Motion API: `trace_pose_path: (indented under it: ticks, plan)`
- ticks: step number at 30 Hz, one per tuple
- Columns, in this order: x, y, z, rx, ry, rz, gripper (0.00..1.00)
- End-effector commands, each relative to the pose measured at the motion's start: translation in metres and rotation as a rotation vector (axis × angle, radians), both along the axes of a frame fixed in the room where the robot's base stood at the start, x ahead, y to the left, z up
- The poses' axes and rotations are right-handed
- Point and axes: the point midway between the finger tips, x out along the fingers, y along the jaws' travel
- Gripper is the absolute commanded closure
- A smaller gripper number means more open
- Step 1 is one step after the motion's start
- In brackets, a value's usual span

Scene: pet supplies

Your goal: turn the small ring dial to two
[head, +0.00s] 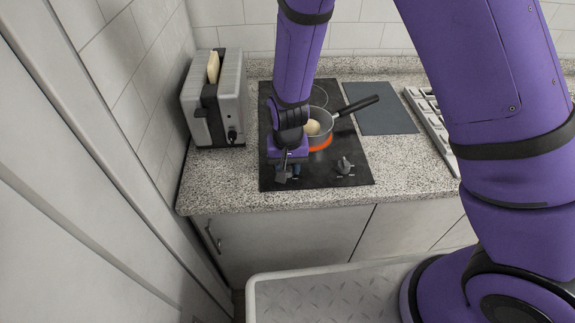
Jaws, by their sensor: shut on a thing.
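My gripper (288,174) points down over the front left of the black cooktop (268,107). It is shut on the left dial, which is mostly hidden behind the fingers and the purple wrist. The dial's pointer and marks cannot be read. The right dial (345,166) stands free on the front of the cooktop, to the right of my gripper. A ring under the pan glows orange-red (321,142). A dark ring outline shows farther back on the cooktop, partly behind my arm.
A pan (326,119) with a pale round thing (312,127) in it sits on the glowing ring, close right of my wrist; its black handle (358,105) points right. A grey toaster (214,100) stands left. A dark board (379,115) and a pale rack (431,122) lie right.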

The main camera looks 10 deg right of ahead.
Motion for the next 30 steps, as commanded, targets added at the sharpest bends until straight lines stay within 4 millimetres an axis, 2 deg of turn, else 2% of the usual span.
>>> trace_pose_path:
  ticks: [9,21,22,24,25,30]
  plan:
    - [0.0010,0.0003,0.0005,0.001,-0.003,-0.067,0.87]
    - [0.0010,0.0003,0.0005,0.001,-0.003,-0.071,0.87]
    - [0.0010,0.0003,0.0005,0.001,-0.002,-0.071,0.57]
    - [0.0009,0.0003,0.0004,0.001,-0.002,-0.071,0.41]
    - [0.0008,0.0003,0.0004,0.001,-0.002,-0.071,0.38]
    - [0.0004,0.0001,0.0002,0.000,-0.001,-0.071,0.38]
